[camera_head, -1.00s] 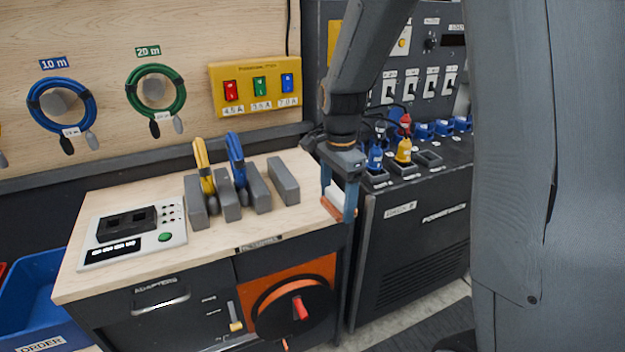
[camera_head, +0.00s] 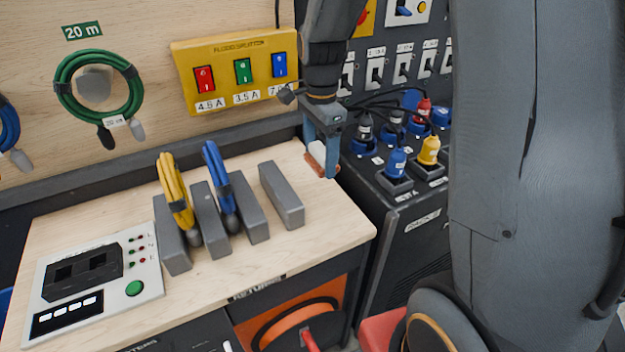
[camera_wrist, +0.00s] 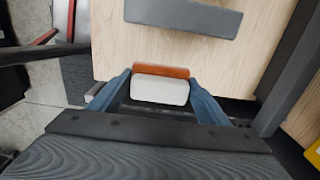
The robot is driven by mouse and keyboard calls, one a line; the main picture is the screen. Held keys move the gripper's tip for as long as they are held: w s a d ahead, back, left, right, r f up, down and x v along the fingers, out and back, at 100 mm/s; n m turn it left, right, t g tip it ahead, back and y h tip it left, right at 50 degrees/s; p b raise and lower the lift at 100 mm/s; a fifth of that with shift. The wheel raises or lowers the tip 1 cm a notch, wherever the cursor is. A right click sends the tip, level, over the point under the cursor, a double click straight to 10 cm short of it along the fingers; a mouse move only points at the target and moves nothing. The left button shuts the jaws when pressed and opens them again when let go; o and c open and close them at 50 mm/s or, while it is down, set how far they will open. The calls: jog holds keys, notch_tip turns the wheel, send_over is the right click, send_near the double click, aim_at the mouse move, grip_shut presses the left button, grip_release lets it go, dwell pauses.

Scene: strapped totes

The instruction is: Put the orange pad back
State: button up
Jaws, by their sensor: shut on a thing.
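The orange pad (camera_head: 316,167) is a block with a white body and an orange face; it also shows in the wrist view (camera_wrist: 160,71). My gripper (camera_head: 322,163) is shut on it, with one blue finger at each end. In the head view it hangs by the right edge of the wooden worktop (camera_head: 330,218), near the black power unit. In the wrist view my gripper (camera_wrist: 160,88) has the orange face toward the worktop side. I cannot tell its exact height above the worktop.
Grey upright dividers (camera_head: 281,195) hold a yellow cable (camera_head: 175,195) and a blue cable (camera_head: 221,185). A tester panel (camera_head: 95,280) lies at the left. The power unit (camera_head: 405,205) with plugs stands at the right. The worktop's front right is clear.

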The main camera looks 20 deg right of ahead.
aim_at(318, 194)
jog(key=shift+w+f, duration=0.2)
jog(key=shift+w, duration=0.05)
jog(key=shift+f+p, duration=1.45)
jog(key=shift+f, duration=3.35)
jog(key=shift+f, duration=0.15)
jog(key=o, duration=1)
